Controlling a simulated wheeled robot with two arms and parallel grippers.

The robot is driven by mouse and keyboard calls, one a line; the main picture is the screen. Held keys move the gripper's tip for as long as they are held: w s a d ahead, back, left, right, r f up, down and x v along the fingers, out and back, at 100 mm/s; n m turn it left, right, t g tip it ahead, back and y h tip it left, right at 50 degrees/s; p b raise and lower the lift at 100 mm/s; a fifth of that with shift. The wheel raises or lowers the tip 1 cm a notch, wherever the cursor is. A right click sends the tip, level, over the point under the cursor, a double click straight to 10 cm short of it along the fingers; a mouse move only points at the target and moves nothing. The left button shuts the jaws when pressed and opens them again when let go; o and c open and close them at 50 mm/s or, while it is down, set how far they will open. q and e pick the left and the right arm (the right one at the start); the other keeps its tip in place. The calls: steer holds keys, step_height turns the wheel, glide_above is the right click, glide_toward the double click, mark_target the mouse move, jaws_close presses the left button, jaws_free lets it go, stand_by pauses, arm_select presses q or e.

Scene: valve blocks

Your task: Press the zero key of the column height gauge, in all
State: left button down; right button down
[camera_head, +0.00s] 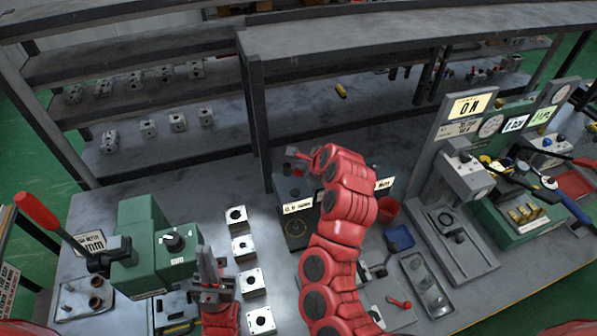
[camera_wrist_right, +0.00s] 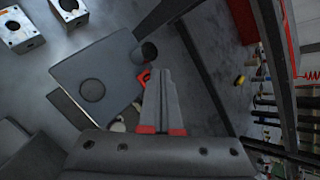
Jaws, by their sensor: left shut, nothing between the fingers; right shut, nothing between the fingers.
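A grey upright column unit (camera_head: 462,150) with a lit yellowish display (camera_head: 470,106) stands at the right of the bench in the head view; it looks like the column height gauge. Its keys are too small to make out, and I cannot tell which is the zero key. My right gripper (camera_head: 297,153) is shut and empty, above the dark labelled box in the middle, well left of that column. Its shut fingers also show in the right wrist view (camera_wrist_right: 165,95). My left gripper (camera_head: 212,285) is shut and empty at the lower left, beside the metal blocks.
Several bored metal blocks (camera_head: 243,248) stand in a row on the bench. A green fixture (camera_head: 145,235) is at left, a dark labelled box (camera_head: 293,222) in the middle. A red cup (camera_head: 388,208), blue tray (camera_head: 400,238) and grey tray (camera_head: 425,287) lie between the right arm and the column.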

steer(key=shift+f, duration=0.1)
steer(key=shift+f, duration=0.3)
steer(key=shift+f, duration=0.4)
stand_by(0.5)
stand_by(0.4)
steer(key=shift+r, duration=0.8)
steer(key=shift+p, duration=0.3)
steer(key=shift+r+p, duration=1.45)
steer(key=shift+r, duration=1.1)
steer(key=shift+f, duration=0.1)
